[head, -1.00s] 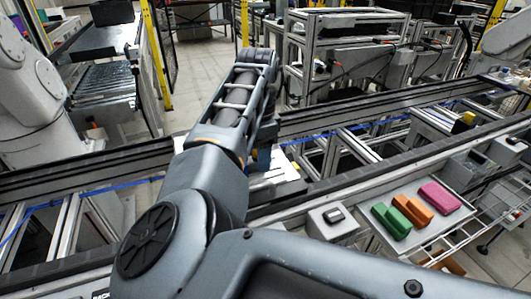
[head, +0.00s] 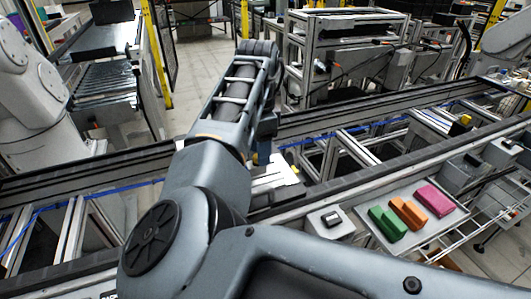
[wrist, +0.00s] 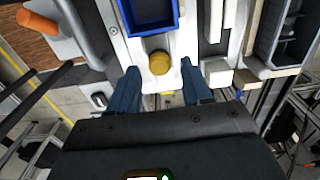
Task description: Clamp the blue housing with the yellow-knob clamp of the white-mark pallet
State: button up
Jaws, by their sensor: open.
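In the wrist view, the blue housing (wrist: 150,16) is a blue-walled rectangle with a dark inside, at the top on the pale pallet (wrist: 185,44). The round yellow knob (wrist: 159,63) of the clamp is just below it in the picture. My gripper (wrist: 160,74) is open, its two blue fingers on either side of the knob's lower edge with gaps at both sides. Whether the fingers are at the knob's height I cannot tell. In the head view, the pallet (head: 278,176) shows partly behind my arm; housing and knob are not clear there. I cannot make out a white mark.
A tray (head: 452,222) with green (head: 388,222), orange (head: 408,211) and pink (head: 436,199) blocks stands at the right. A grey box (head: 330,222) is beside it. Dark conveyor rails (head: 350,172) run across. Another yellow knob (head: 465,119) is farther right.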

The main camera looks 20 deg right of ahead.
jog(key=shift+r+p, duration=1.1)
jog(key=shift+r, duration=1.2)
